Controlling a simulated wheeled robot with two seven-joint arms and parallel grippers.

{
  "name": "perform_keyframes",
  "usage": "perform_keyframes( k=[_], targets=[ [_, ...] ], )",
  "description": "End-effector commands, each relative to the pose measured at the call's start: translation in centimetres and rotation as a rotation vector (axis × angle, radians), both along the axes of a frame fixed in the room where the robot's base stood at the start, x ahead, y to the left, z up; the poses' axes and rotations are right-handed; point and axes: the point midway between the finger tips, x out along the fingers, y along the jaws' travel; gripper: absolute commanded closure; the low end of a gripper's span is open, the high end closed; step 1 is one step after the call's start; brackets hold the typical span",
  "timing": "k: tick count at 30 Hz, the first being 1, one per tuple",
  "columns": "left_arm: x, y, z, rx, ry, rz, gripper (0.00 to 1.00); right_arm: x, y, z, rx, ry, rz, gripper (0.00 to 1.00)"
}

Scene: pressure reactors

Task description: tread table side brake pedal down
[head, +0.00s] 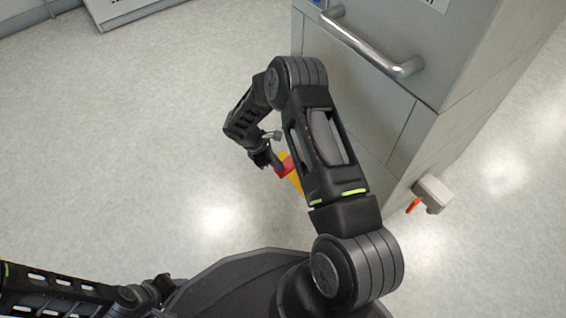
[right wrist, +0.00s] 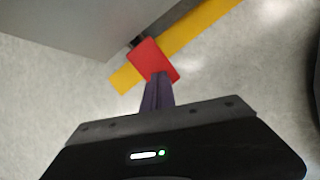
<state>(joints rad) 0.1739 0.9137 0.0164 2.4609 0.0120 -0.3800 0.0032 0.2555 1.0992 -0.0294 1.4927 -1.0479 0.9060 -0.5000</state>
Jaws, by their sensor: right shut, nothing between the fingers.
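A red pedal (right wrist: 155,60) sits low by the floor against a yellow bar (right wrist: 205,30) in the right wrist view. In the head view the red pedal (head: 286,167) and the yellow bar (head: 295,182) show partly, the rest hidden behind my right arm. My right gripper (right wrist: 159,90) is shut and empty, its fingers pointing at the red pedal. The fingertips overlap the pedal's lower edge in the picture; I cannot tell whether they touch it. In the head view the right gripper (head: 277,159) is beside the pedal. My left gripper does not show.
A large grey cabinet (head: 400,120) with a metal handle (head: 365,45) stands at the right, close to my right arm. A white box with an orange lever (head: 413,205) sits at its lower corner. The pale floor (head: 120,140) at the left is clear.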

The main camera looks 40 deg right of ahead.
Motion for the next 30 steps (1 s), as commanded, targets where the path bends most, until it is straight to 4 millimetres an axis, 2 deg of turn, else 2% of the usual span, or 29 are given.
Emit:
perform_keyframes(
  k=[7,20,30],
  targets=[
    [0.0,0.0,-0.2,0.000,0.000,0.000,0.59,1.3,2.3,0.8,-0.001,-0.002,0.003,1.00],
    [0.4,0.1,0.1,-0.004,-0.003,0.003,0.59,1.3,2.4,0.9,0.000,0.000,0.001,1.00],
    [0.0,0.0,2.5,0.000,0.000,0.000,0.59,2.3,4.4,5.8,0.000,-0.002,0.003,1.00]
  ],
)
